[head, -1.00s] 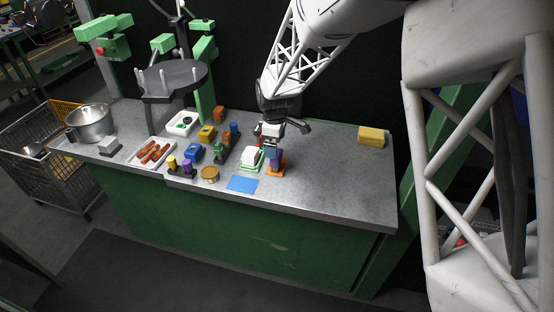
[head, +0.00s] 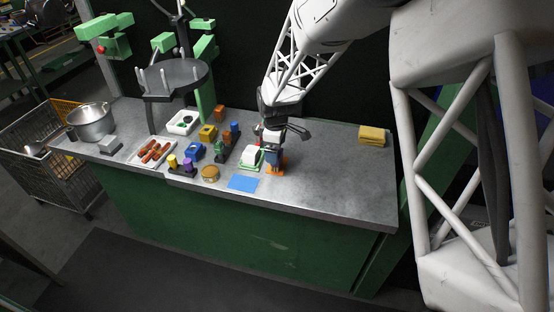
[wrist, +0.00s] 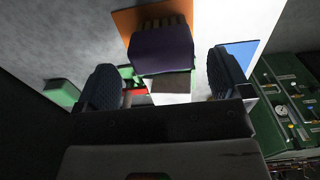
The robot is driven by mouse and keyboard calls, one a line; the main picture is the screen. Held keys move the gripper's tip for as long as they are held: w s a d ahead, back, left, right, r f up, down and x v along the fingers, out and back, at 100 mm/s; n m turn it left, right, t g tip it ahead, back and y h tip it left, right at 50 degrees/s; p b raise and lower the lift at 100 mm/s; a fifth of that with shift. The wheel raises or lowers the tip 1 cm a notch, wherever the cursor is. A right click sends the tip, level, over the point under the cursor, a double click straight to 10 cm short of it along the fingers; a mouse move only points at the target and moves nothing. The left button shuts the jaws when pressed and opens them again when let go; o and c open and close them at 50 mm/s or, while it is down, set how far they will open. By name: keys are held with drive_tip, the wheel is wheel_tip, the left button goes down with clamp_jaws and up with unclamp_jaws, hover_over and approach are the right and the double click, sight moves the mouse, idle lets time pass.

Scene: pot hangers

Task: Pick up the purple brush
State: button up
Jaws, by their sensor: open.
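The purple brush (wrist: 162,50) is a dark purple block in the wrist view, standing on an orange base (wrist: 128,20) with a row of brown bars or bristles behind it. In the head view my gripper (head: 272,146) is low over the table, right at the brush, and mostly hides it; the orange base (head: 277,169) shows just below. In the wrist view my gripper (wrist: 164,80) is open. One dark finger is to the left of the brush and the other to the right, with the block between and slightly beyond them. No contact is clear.
A white and green item (head: 251,157) stands close to the left of my gripper. A blue sheet (head: 242,183) lies in front. Blue, green and orange items crowd further left. A yellow block (head: 371,136) is at the back right. The table's right side (head: 335,180) is clear.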

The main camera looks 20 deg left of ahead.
drive_tip(key=shift+s+d+f, duration=0.1)
drive_tip(key=shift+d+f, duration=0.05)
drive_tip(key=shift+f, duration=1.15)
drive_tip(key=shift+s+d+f, duration=0.1)
drive_tip(key=shift+f, duration=1.2)
drive_tip(key=c, duration=1)
drive_tip(key=shift+w+r, duration=0.1)
drive_tip(key=shift+r, duration=0.6)
drive_tip(key=shift+s+d+r, duration=0.1)
drive_tip(key=shift+s+r, duration=0.1)
drive_tip(key=shift+r, duration=0.4)
drive_tip(key=shift+s+d+r, duration=0.1)
drive_tip(key=shift+s+r, duration=0.05)
drive_tip(key=shift+r, duration=0.4)
drive_tip(key=s+d, duration=0.2)
drive_tip(key=s, duration=0.2)
drive_tip(key=s+d+r, duration=0.1)
drive_tip(key=s+d, duration=0.2)
drive_tip(key=s, duration=0.2)
drive_tip(key=s+d, duration=0.2)
drive_tip(key=s, duration=0.2)
drive_tip(key=shift+s+d+r, duration=0.15)
drive_tip(key=shift+d, duration=0.1)
